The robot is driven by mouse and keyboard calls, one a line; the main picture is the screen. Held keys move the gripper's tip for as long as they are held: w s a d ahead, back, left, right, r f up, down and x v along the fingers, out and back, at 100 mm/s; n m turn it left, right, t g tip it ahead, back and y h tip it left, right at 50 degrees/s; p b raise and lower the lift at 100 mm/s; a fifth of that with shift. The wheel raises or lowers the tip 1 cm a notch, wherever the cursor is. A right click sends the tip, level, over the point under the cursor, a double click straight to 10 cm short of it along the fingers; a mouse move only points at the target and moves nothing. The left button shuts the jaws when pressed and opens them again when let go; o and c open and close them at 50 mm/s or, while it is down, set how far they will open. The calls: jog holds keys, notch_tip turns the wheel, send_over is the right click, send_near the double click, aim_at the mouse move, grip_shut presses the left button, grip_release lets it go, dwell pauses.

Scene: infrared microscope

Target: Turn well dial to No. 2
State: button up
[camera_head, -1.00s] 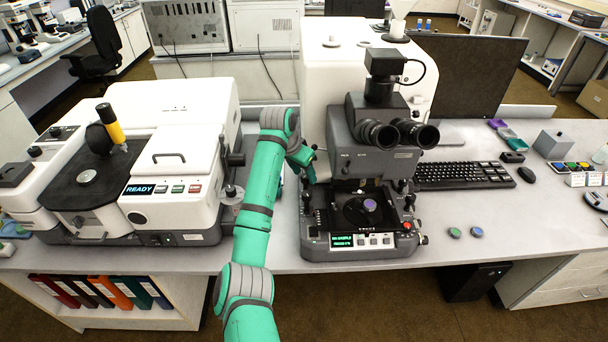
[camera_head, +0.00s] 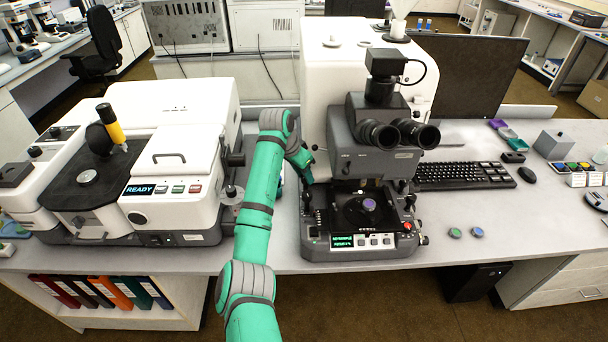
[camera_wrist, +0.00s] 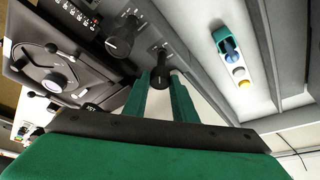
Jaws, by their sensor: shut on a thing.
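The infrared microscope (camera_head: 372,140) stands on the bench, with a small green-lit display (camera_head: 343,241) whose text is too small to read surely. A purple disc (camera_head: 369,205) sits on its dark stage. In the wrist view, my gripper (camera_wrist: 160,84) has its two green fingers closed around a black dial knob (camera_wrist: 160,74) on the microscope's side. A second black knob (camera_wrist: 123,40) with a pale pointer line is beside it, apart from the fingers. The labels by the knobs are not legible. In the head view my fingertips are hidden beside the microscope's left side.
A white instrument (camera_head: 165,160) showing READY stands left of my arm. A keyboard (camera_head: 465,175) and monitor (camera_head: 465,85) are at the right. A teal holder (camera_wrist: 226,42) shows in the wrist view.

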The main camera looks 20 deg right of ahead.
jog(key=shift+w+m+g+h, duration=0.15)
jog(key=shift+m+g+h, duration=0.25)
jog(key=shift+m, duration=1.3)
jog(key=o, duration=1)
jog(key=shift+o, duration=0.2)
jog(key=shift+r, duration=0.1)
jog(key=w+v, duration=0.1)
jog(key=v, duration=0.9)
jog(key=shift+s+r, duration=0.4)
jog(key=shift+s, duration=0.05)
